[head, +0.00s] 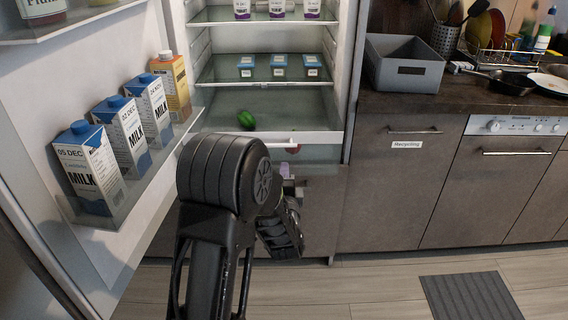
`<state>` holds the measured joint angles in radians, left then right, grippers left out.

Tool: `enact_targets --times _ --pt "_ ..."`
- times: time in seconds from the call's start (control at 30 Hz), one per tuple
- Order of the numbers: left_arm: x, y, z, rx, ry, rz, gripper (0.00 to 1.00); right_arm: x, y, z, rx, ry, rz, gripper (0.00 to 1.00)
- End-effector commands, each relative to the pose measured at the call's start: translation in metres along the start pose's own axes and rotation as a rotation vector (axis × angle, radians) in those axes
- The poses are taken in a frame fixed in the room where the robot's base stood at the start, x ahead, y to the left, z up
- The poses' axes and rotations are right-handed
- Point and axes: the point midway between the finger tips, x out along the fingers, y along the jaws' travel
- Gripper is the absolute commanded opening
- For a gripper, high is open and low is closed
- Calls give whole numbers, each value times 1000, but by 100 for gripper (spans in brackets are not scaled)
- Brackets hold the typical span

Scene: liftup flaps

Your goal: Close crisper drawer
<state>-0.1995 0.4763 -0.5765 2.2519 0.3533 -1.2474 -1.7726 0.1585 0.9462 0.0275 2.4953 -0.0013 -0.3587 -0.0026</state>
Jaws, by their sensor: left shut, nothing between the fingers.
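The open fridge shows its crisper drawer (322,154) at the bottom, a clear front below a pale rim, partly hidden behind my arm. How far it stands out is hard to tell. A dark red item shows dimly through its front. A green vegetable (246,119) lies above or inside the drawer area; I cannot tell which. My left gripper (290,187) is below the drawer front, shut and empty, with its fingers pointing up toward it. Contact with the drawer cannot be made out. My right gripper is not in view.
The open fridge door on the left holds several cartons (92,165) in its rack. Small tubs (280,66) stand on a shelf above. To the right are a counter with a grey bin (404,68) and a dishwasher (490,185). A dark mat (470,297) lies on the clear floor.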

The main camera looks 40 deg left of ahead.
Motion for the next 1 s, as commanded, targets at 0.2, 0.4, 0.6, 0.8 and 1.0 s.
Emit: enact_targets --times 0.2,0.4,0.6,0.8,1.0 --pt "34 1 0 0 0 -1 0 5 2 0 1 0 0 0" --pt "44 0 0 0 0 1 0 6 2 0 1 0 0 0" --pt "44 0 0 0 0 1 0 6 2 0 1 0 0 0" --pt "45 0 0 0 0 1 0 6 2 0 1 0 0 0" --pt "55 1 0 1 0 0 0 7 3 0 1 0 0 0"
